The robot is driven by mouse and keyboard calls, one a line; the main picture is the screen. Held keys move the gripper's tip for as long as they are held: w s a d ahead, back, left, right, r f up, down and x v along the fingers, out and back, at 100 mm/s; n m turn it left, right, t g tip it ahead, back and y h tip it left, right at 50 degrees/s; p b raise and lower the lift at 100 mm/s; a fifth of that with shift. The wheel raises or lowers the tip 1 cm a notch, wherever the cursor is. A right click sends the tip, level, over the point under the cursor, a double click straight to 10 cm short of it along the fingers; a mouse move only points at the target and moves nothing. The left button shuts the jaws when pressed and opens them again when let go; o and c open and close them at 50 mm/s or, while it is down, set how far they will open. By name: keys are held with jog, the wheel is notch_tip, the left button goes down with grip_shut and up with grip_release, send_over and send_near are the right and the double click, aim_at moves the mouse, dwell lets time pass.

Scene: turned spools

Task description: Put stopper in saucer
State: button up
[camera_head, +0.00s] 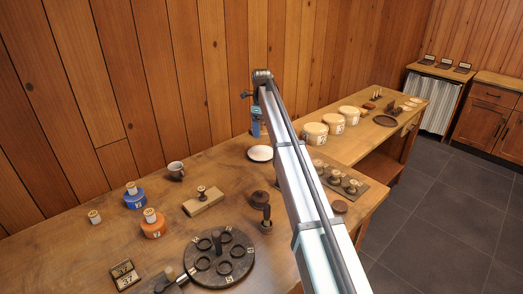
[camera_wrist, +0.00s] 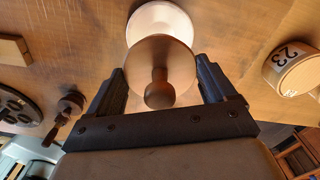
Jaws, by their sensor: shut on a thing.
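The stopper (camera_wrist: 160,62), a brown disc with a round knob, sits between the two dark fingers of my gripper (camera_wrist: 160,82) in the wrist view. My gripper is shut on it. The white saucer (camera_wrist: 162,18) shows just beyond the stopper, which covers part of it. In the head view the saucer (camera_head: 260,154) lies on the wooden bench, its right side close to my arm. My gripper (camera_head: 256,129) appears above and behind the saucer there, small and partly hidden. I cannot make out the stopper in that view, nor its exact height over the saucer.
A grey mug (camera_head: 176,170) and a wooden block with a small spool (camera_head: 203,200) stand left of the saucer. A round dark rack (camera_head: 220,258), blue pot (camera_head: 134,199) and orange pot (camera_head: 153,228) are nearer. Lidded cream tubs (camera_head: 315,133) stand to the right.

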notch_tip(320, 180, down, 9)
jog(key=shift+f, duration=0.15)
dwell(0.4)
jog(key=shift+f, duration=0.1)
jog(key=o, duration=0.9)
notch_tip(320, 180, up, 12)
jog(key=shift+r, duration=0.15)
